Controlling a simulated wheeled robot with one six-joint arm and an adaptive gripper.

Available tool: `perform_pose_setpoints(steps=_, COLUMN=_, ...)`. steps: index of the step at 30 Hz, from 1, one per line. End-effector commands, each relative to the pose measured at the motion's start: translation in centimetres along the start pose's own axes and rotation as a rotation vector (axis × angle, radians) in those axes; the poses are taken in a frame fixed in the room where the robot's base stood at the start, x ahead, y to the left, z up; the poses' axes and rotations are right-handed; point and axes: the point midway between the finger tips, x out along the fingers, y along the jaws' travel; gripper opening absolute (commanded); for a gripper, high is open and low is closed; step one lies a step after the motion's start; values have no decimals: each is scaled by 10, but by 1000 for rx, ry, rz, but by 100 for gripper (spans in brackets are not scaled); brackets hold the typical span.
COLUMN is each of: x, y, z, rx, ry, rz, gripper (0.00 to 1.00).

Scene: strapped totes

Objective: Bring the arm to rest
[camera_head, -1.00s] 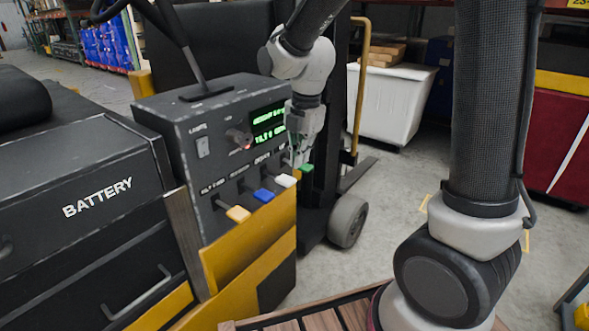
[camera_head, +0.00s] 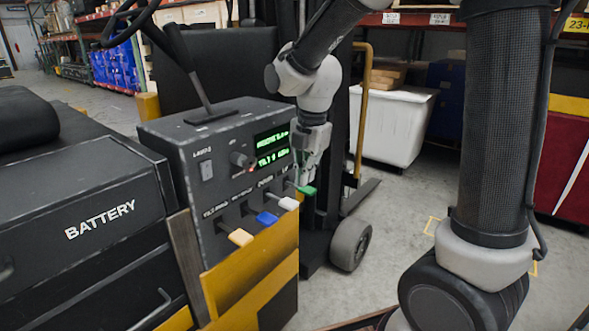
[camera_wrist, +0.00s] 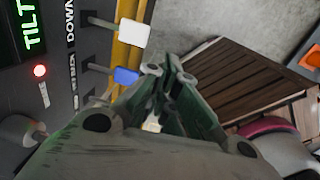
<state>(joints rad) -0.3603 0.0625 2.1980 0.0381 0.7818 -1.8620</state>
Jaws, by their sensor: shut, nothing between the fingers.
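My gripper (camera_head: 304,182) is at the right end of the control panel (camera_head: 222,198) on the forklift, close to the green-tipped lever (camera_head: 307,190). Whether it touches that lever I cannot tell. In the wrist view my gripper (camera_wrist: 168,78) has its fingers together and empty, in front of the panel's lever row. The white lever (camera_wrist: 133,33) and the blue lever (camera_wrist: 125,75) show beside the fingers there. My arm is bent, with its forearm reaching down to the panel.
The battery box (camera_head: 90,225) stands left of the panel. A wheel (camera_head: 350,244) and a white bin (camera_head: 393,122) are behind. A slatted wooden deck (camera_wrist: 240,80) lies to the right in the wrist view.

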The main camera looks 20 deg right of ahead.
Motion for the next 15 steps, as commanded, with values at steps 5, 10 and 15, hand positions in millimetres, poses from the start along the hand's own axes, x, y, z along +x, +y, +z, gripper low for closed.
perform_pose_setpoints(steps=5, x=0, y=0, z=0, rx=59, ry=0, rz=-1, gripper=0)
perform_pose_setpoints(steps=10, x=3, y=-12, z=-3, rx=421, ry=1, rz=-42, gripper=0)
perform_pose_setpoints(steps=15, x=-8, y=-59, z=-8, rx=1005, ry=-30, rz=-89, gripper=0)
